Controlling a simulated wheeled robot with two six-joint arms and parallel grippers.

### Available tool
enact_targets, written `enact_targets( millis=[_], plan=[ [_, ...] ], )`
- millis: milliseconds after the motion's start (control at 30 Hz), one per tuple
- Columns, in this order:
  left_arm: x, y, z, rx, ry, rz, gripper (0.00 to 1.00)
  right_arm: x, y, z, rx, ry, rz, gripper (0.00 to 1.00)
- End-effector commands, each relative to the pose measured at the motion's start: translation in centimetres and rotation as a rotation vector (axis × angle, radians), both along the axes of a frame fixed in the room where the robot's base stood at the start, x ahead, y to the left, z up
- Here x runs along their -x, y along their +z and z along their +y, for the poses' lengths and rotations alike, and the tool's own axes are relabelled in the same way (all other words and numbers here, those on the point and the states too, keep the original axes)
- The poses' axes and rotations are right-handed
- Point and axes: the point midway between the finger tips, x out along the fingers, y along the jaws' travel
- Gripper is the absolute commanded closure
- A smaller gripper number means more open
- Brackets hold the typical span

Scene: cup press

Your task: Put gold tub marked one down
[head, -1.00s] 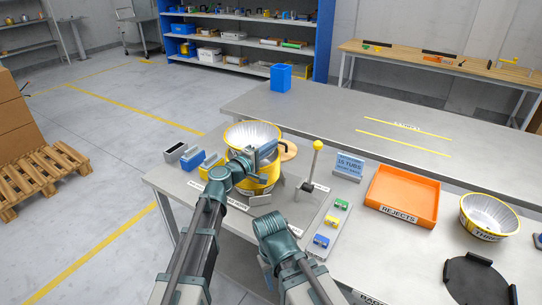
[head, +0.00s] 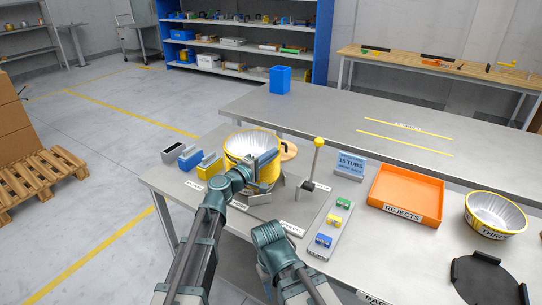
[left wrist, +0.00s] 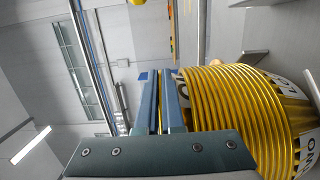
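The gold tub marked one (head: 240,150), silver inside, is upright at the left end of the near table. In the left wrist view its ribbed gold side (left wrist: 225,110) and ONE labels fill the right. My left gripper (head: 268,160) is at the tub's near right side. In the left wrist view its fingers (left wrist: 163,100) are close together at the rim edge, apparently shut on it. The tub's base is partly hidden by my arm and grey holder pieces; I cannot tell whether it touches down. My right gripper (head: 264,272) is mostly hidden below its arm.
Black, blue and yellow blocks (head: 190,157) stand left of the tub. A yellow-topped post (head: 318,143) and a tray of coloured clips (head: 326,225) are to its right. Further right are the orange rejects tray (head: 405,195), another tub (head: 495,215) and a black round plate (head: 487,283).

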Motion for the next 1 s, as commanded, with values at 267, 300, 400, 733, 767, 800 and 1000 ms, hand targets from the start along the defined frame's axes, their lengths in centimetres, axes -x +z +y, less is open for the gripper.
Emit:
enact_targets(
  millis=[267,300,400,733,767,800,1000],
  plan=[
    [0.0,0.1,0.0,0.0,0.0,0.0,0.65,0.0,0.1,0.0,0.0,0.0,0.0,0.48],
    [0.0,0.1,0.0,0.0,0.0,0.0,0.65,0.0,0.1,0.0,0.0,0.0,0.0,0.48],
    [0.0,0.1,0.0,0.0,0.0,0.0,0.65,0.0,0.1,0.0,0.0,0.0,0.0,0.48],
    [1.1,1.3,0.9,0.0,0.003,0.0,0.65,0.0,1.3,0.0,0.0,0.0,0.0,0.48],
    [1.6,1.3,1.4,0.0,0.004,0.0,0.65,0.0,1.3,0.0,0.0,0.0,0.0,0.48],
    [2.4,1.3,2.0,0.0,0.003,0.0,0.65,0.0,1.3,0.0,0.0,0.0,0.0,0.48],
    [5.5,1.3,5.1,0.0,0.004,0.0,0.65,0.0,1.3,0.0,0.0,0.0,0.0,0.48]
  ],
)
